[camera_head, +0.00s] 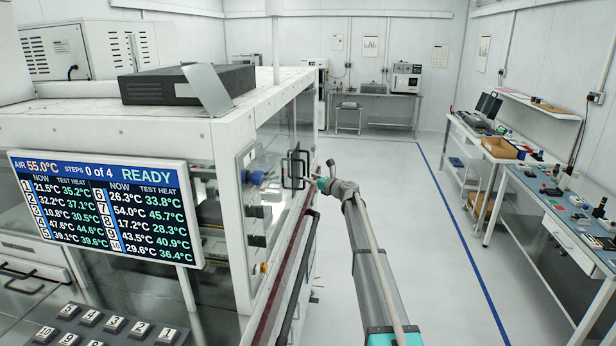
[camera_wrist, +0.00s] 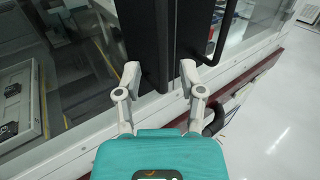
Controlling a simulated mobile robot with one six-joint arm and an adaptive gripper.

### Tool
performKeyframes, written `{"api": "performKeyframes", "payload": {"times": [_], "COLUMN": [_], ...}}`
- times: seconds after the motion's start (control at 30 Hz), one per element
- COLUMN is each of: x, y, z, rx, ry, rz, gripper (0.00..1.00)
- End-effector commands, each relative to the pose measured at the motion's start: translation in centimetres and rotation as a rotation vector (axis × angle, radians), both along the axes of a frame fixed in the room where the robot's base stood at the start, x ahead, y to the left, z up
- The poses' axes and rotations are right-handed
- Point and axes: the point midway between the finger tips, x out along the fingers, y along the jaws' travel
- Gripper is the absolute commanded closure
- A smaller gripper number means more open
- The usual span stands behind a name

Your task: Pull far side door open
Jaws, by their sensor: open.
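The test handler's long side has glass panels in white frames, and the far side door (camera_head: 303,117) shows there edge-on. A black upright handle (camera_head: 297,168) stands out from this side. My gripper (camera_head: 318,183) is just right of the handle, at the end of my outstretched arm. In the wrist view, my gripper (camera_wrist: 160,72) is open, with one pale finger on each side of a dark upright bar (camera_wrist: 150,45), which looks like the handle. I cannot tell whether the fingers touch it. The door looks closed.
A dark rail (camera_head: 290,290) runs along the handler's lower side. A display (camera_head: 105,205) reads READY at the near end. Benches (camera_head: 560,210) with tools line the right wall. The floor (camera_head: 430,250) between is clear.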

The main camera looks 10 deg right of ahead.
Motion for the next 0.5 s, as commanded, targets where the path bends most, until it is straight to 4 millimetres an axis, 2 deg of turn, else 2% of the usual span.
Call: {"api": "performKeyframes", "payload": {"times": [0.03,0.2,0.5], "x": [0.8,2.3,3.3], "y": [0.5,1.7,2.5], "z": [0.0,0.0,0.0], "rx": [0.000,0.000,0.000], "ry": [0.000,0.000,0.000], "rz": [0.001,0.001,0.000], "gripper": [0.49,0.49,0.49]}}
